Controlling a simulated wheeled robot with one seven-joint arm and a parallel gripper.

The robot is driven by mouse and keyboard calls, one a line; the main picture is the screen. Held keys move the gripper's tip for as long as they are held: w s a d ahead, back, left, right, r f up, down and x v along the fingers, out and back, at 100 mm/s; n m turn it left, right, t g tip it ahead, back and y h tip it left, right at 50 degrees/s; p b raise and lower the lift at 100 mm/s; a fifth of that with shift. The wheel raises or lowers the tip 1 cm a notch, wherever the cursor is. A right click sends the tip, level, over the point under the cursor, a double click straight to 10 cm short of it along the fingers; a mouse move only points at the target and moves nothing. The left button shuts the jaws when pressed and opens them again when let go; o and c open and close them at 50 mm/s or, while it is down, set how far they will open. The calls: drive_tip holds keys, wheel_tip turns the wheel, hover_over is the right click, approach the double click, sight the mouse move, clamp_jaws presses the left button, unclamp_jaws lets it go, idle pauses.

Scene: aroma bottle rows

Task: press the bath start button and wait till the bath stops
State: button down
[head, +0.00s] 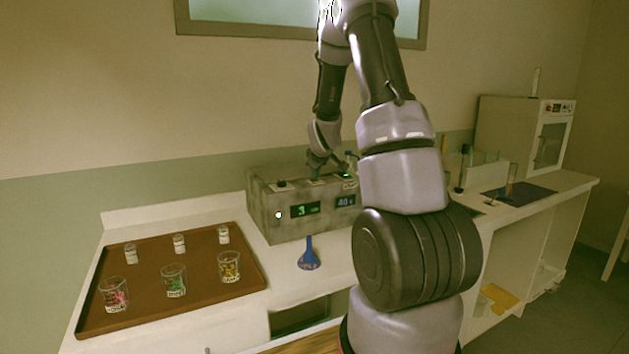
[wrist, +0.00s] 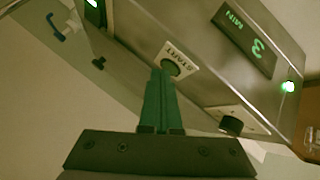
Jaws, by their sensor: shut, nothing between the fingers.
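The bath (head: 328,224) is a grey metal box on the counter, its front displays lit with a green 3 and a blue 40. In the wrist view, a dark round start button (wrist: 171,68) sits in a white plate marked START on the bath's top. My gripper (head: 317,168) is over the bath's top; in the wrist view my gripper (wrist: 161,72) is shut and empty, its tips at the edge of the start button. I cannot tell whether the tips touch or press it. A lit white-green lamp (wrist: 289,87) glows beside the green display (wrist: 244,41), which reads 3 MIN.
A dark knob (wrist: 231,124) stands on the bath's top near the fingers. A brown tray (head: 190,304) with several glasses and small jars is at left.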

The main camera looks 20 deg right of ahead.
drive_tip(key=shift+r, duration=0.8)
drive_tip(key=shift+r, duration=2.5)
